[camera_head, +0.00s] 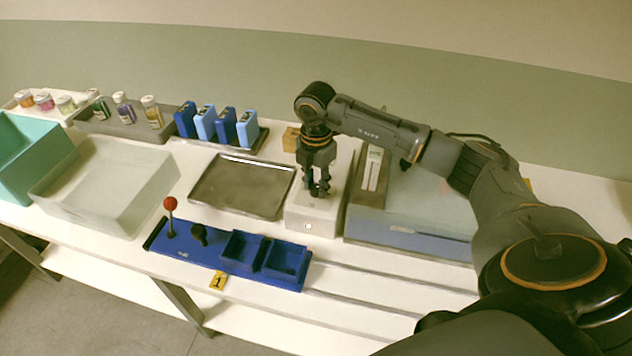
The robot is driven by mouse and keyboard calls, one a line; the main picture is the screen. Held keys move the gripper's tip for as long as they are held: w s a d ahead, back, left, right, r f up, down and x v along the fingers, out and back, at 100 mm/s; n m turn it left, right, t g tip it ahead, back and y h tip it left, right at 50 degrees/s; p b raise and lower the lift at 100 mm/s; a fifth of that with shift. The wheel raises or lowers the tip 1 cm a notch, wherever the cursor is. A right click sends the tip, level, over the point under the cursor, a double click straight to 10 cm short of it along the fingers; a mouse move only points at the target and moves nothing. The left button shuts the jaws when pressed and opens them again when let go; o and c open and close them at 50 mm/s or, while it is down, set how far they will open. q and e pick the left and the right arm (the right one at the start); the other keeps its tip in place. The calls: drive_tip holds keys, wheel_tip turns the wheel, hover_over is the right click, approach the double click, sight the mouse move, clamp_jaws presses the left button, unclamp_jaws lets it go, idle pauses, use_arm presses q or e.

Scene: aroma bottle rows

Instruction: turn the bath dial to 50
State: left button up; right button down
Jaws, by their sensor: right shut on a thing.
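My right gripper (318,190) points straight down onto the top of a small white box (298,217) near the middle of the bench. Its fingers are shut on the dial there. The fingers cover the dial, so its pointer and its scale cannot be read. The white box has a small round mark on its front face. Just right of it stands a wide, low unit with a blue front (415,238) and a pale top, partly hidden by my right arm. I cannot tell for sure which part is the bath. My left gripper is not in view.
Left of the box lies a dark metal tray (243,186). In front is a blue fixture (208,257) with a red-knobbed lever (170,204). Further left are a clear bin (85,208) and a teal bin (22,170). Bottles and blue packs (247,130) stand at the back.

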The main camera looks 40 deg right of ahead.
sight(316, 187)
idle(0.4)
drive_tip(key=c, duration=1)
unclamp_jaws()
drive_tip(key=shift+r, duration=0.1)
wheel_tip(316, 187, up, 12)
drive_tip(key=shift+f, duration=0.1)
